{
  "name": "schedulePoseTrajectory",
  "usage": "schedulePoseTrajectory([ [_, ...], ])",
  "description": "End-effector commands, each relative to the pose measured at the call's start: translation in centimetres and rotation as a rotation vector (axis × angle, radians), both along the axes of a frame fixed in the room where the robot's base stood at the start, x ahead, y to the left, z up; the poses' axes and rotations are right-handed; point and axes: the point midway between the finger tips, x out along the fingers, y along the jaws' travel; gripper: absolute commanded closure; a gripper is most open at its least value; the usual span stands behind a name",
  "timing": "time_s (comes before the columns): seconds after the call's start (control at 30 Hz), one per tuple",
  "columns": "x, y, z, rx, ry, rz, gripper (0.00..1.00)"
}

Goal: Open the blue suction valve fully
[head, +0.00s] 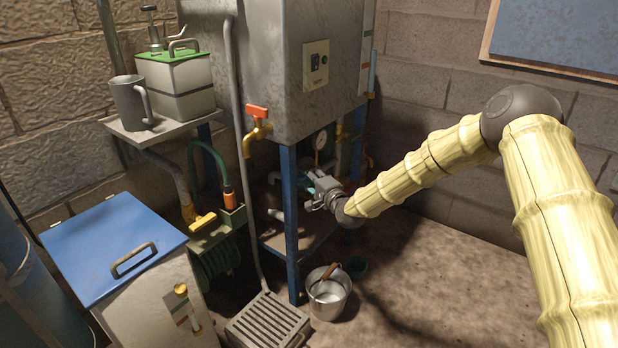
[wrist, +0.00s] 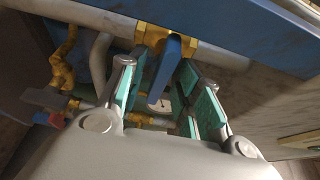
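The blue suction valve shows in the wrist view as a flat blue lever (wrist: 166,66) on a yellow brass body (wrist: 190,52), set in a pale pipe. My gripper (wrist: 163,84) has teal-padded fingers, spread apart, with the blue lever between them. A gap shows on each side of the lever; whether a pad touches it I cannot tell. The lever points from the body toward the gripper. In the head view my gripper (head: 322,188) is beneath the tank, beside the blue frame leg, and hides the valve.
The grey tank (head: 270,80) stands on a blue frame (head: 290,220) close around my gripper. A blue frame beam (wrist: 240,28) runs past the valve. Another brass fitting (wrist: 62,75) is at the left. A metal bucket (head: 328,295) stands on the floor; floor to the right is clear.

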Motion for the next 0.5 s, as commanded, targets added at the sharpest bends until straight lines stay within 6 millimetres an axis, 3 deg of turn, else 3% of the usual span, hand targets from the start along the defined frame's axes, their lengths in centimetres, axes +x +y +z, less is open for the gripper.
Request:
schedulePoseTrajectory([
  [0.17,0.0,-0.01,0.0,0.0,0.0,0.0,0.66],
  [0.37,-0.01,-0.02,0.01,0.0,0.0,0.0,1.0],
  [0.5,-0.02,-0.02,0.0,0.0,0.0,0.0,1.0],
])
